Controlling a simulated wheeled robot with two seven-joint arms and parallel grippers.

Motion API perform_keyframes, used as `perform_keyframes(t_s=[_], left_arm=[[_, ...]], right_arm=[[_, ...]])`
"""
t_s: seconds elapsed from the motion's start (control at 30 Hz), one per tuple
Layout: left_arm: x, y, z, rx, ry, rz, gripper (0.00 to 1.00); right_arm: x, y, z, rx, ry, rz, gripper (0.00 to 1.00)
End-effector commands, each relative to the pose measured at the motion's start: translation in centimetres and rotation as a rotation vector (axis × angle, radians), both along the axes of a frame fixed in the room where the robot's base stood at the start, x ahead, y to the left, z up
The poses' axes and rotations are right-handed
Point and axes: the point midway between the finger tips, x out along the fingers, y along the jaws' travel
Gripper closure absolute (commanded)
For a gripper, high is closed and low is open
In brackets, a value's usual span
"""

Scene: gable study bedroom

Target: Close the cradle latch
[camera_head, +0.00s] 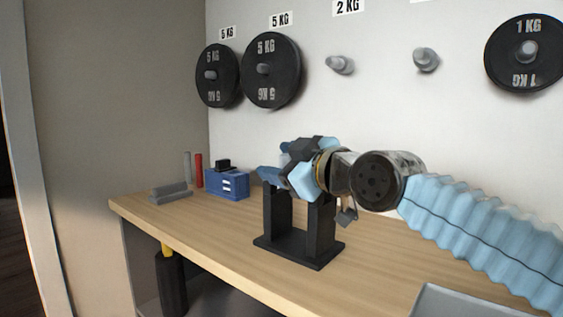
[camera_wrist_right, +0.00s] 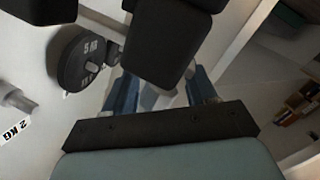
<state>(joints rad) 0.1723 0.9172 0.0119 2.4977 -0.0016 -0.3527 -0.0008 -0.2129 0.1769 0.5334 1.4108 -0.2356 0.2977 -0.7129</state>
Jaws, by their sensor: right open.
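The black cradle (camera_head: 325,232) stands on the wooden bench, with two uprights on a flat base. A small grey metal piece (camera_head: 347,214) hangs beside its right upright; I cannot tell whether it is the latch. My right gripper (camera_head: 277,162) is open above the cradle, its blue fingers pointing left in the head view. It hides the top of the cradle, so the latch's state does not show clearly. In the right wrist view, blue fingers (camera_wrist_right: 122,95) stand apart, and dark blocks (camera_wrist_right: 165,40) cover part of the view. My left gripper is not in view.
The bench (camera_head: 215,225) has a blue box (camera_head: 227,185), grey bars (camera_head: 171,192) and a red cylinder (camera_head: 199,171) at its left end. Black weight plates (camera_head: 272,88) hang on the wall behind. A grey tray-like edge (camera_head: 450,300) shows at the front right.

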Motion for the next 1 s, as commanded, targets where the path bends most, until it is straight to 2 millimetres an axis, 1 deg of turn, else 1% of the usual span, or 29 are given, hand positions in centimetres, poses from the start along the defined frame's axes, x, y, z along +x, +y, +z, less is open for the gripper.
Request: perform_keyframes(t_s=[0.13,0.23,0.33,0.43,0.5,0.57,0.6,0.7,0.83,1.0], left_arm=[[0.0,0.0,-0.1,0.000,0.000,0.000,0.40],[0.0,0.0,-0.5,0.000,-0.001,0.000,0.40],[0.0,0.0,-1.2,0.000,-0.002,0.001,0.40],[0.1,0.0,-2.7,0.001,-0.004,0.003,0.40],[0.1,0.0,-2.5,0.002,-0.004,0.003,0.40],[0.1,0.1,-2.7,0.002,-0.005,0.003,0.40],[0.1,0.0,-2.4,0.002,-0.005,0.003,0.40],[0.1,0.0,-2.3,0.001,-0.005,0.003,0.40],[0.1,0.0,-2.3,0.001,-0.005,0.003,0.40],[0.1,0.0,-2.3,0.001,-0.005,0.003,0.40]], right_arm=[[-0.2,-0.2,0.0,0.002,0.000,0.000,0.44],[-0.8,-0.9,0.0,0.003,-0.002,-0.003,0.44],[-2.3,-2.2,-0.1,0.001,-0.003,-0.004,0.44],[-4.1,-3.9,-0.2,0.002,-0.003,-0.006,0.44],[-5.3,-5.0,0.3,0.001,-0.001,-0.005,0.44],[-6.4,-5.9,0.4,0.001,-0.003,-0.005,0.44],[-7.1,-6.4,0.7,-0.002,-0.004,-0.004,0.44],[-8.5,-7.7,0.8,0.001,-0.004,-0.001,0.44],[-9.7,-8.8,0.8,-0.001,-0.002,0.000,0.44],[-10.2,-9.3,0.7,-0.001,0.000,0.001,0.44]])
